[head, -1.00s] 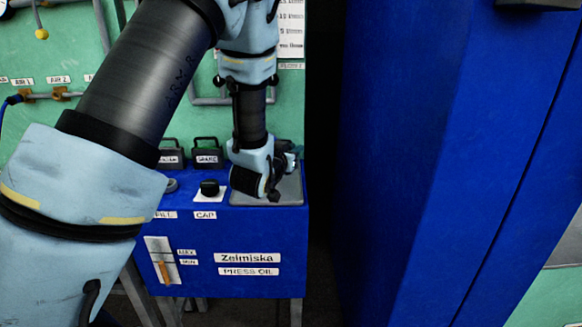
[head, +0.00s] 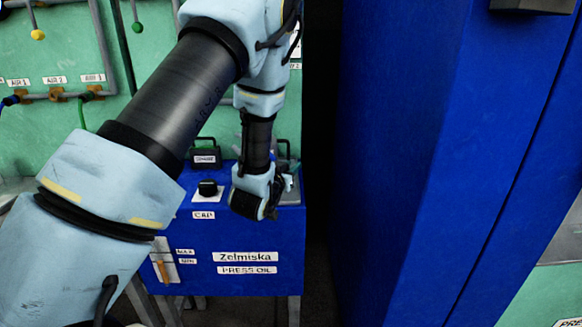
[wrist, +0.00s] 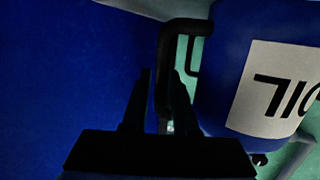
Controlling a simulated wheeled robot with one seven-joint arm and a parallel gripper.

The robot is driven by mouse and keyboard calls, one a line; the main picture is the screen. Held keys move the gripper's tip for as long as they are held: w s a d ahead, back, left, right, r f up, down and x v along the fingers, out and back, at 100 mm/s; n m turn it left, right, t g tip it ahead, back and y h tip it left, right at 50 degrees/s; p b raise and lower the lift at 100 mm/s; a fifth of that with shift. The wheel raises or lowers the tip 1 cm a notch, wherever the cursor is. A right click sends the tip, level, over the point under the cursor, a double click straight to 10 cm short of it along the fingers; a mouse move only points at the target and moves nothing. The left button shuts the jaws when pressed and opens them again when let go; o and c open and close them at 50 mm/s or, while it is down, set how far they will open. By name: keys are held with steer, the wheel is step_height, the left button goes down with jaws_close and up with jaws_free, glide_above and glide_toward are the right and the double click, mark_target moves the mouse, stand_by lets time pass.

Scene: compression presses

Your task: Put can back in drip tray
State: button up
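A blue can (wrist: 228,70) with a white label reading OIL, turned over in the picture, stands at the right of the wrist view. Its black handle (wrist: 164,65) runs down between the two fingers of my gripper (wrist: 162,80). The dark picture does not show whether the fingers press on the handle. In the head view my gripper (head: 268,208) is low at the right end of the blue press-oil tank (head: 225,235). The grey drip tray (head: 290,192) shows only in part behind it. I cannot make out the can in the head view.
A black cap (head: 208,187) sits on the tank top left of my gripper, with a black-handled box (head: 206,155) behind it. A tall blue cabinet (head: 400,160) stands to the right, beyond a dark gap. A blue surface (wrist: 75,80) fills the wrist view's left.

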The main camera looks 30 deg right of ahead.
steer(key=shift+o, duration=1)
steer(key=shift+a, duration=0.1)
steer(key=p+v, duration=0.7)
steer(key=v, duration=0.4)
steer(key=shift+s+a, duration=0.3)
